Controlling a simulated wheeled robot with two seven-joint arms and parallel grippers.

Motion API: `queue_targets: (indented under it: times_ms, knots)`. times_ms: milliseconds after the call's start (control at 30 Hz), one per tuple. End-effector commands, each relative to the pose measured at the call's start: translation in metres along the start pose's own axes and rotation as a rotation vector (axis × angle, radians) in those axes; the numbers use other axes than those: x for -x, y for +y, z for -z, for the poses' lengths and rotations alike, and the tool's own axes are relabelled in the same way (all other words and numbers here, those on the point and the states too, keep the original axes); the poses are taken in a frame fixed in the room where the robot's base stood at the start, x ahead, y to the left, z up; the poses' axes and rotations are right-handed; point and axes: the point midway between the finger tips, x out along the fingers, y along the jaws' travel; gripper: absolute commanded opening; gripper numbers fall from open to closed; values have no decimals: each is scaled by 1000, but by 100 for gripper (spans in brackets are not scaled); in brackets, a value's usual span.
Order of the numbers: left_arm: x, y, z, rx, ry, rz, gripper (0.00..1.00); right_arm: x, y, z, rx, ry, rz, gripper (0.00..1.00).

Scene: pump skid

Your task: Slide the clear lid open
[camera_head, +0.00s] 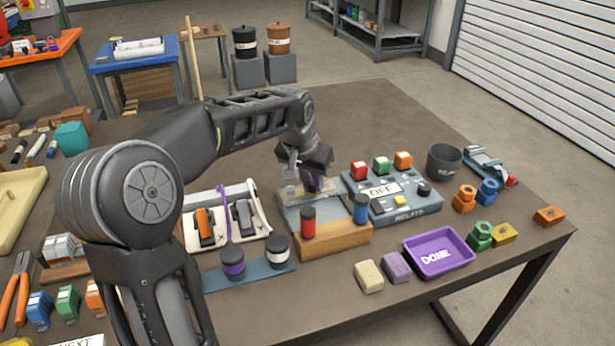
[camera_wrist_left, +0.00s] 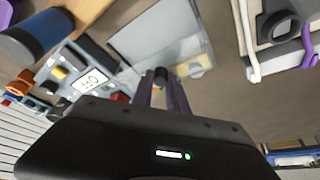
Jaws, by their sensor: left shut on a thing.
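A shallow grey box (camera_head: 325,214) stands mid-table, behind a wooden block. The clear lid (camera_head: 290,192) lies over its far part, with something pale yellow showing through it. In the left wrist view the see-through lid (camera_wrist_left: 197,62) lies beside the bare grey surface of the box (camera_wrist_left: 150,36). My left gripper (camera_head: 315,184) points down at the far side of the box. In the left wrist view its purple fingers (camera_wrist_left: 163,92) are shut on a small dark knob (camera_wrist_left: 160,74) at the lid. The fingers partly hide the lid. My right gripper is not in view.
A relay panel (camera_head: 405,212) with coloured blocks stands close right of the box. Red (camera_head: 308,222) and blue (camera_head: 361,208) cylinders stand on the wooden block (camera_head: 335,241) in front. A white-framed switch unit (camera_head: 262,215) is to the left. Table behind the box is clear.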

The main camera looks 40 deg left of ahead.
Motion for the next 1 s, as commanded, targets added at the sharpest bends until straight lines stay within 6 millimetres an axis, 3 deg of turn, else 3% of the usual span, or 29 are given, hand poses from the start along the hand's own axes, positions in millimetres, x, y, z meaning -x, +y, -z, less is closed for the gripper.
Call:
queue_targets:
  times_ms: [33,167,467,500,700,1000]
  knots:
    - [0,9,-8,-5,5,0,0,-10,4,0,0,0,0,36]
    - [7,23,-20,-2,5,-1,0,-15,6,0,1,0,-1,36]
    - [9,24,-22,1,2,-1,0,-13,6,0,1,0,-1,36]
    - [9,24,-22,1,2,-1,21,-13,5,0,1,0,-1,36]
    - [9,24,-22,1,1,-1,38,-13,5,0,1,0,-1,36]
    - [10,24,-22,0,1,-1,41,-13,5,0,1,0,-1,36]
